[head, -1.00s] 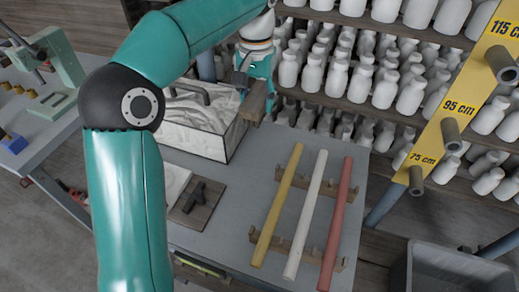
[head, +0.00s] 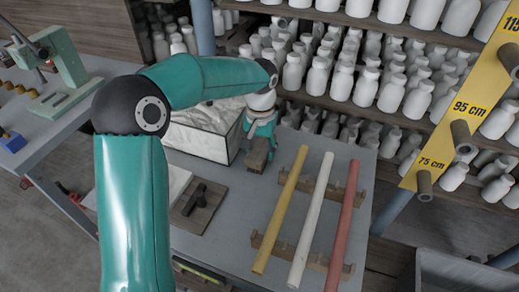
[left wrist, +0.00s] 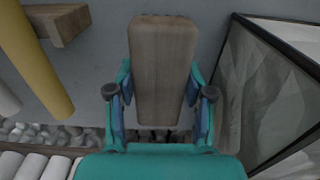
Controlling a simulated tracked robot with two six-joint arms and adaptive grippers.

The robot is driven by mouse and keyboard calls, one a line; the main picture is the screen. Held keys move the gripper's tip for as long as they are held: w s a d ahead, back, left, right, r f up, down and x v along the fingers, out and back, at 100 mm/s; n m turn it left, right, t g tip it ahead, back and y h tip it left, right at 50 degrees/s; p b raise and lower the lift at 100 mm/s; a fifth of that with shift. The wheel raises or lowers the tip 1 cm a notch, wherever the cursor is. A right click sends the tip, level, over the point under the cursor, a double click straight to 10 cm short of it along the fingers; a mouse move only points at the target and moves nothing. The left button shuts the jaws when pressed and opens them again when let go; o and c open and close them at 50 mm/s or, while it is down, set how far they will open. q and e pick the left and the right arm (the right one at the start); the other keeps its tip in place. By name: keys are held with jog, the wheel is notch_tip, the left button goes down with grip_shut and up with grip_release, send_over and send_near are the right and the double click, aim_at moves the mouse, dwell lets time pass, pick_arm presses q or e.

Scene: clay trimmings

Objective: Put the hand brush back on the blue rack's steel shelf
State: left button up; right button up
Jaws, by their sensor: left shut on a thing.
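My left gripper (head: 259,147) is shut on the hand brush (head: 257,158), a brown wooden block with dark bristles. In the left wrist view the brush (left wrist: 163,70) sits between the two fingers (left wrist: 157,110), its bristles partly showing below the fingers. It is over the grey bench top (head: 235,230), between a clear-sided box and a yellow rod; I cannot tell whether it touches the top. Blue-grey posts of a rack (head: 204,28) stand behind, with shelves full of white bottles. I cannot tell which shelf is steel. My right gripper is not in view.
The clear-sided box (head: 228,150) stands close to the left of the brush. Yellow (head: 281,208), white (head: 311,218) and red (head: 343,225) rods lie on wooden holders to the right. A yellow height gauge (head: 462,100) with pegs stands further right. A grey bin (head: 460,275) is at the lower right.

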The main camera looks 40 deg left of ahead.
aim_at(260, 148)
pick_arm(q)
jog(key=shift+f, duration=0.15)
jog(key=o, duration=1.2)
notch_tip(260, 148, up, 12)
jog(key=shift+r+p, duration=0.15)
jog(key=shift+p, duration=0.85)
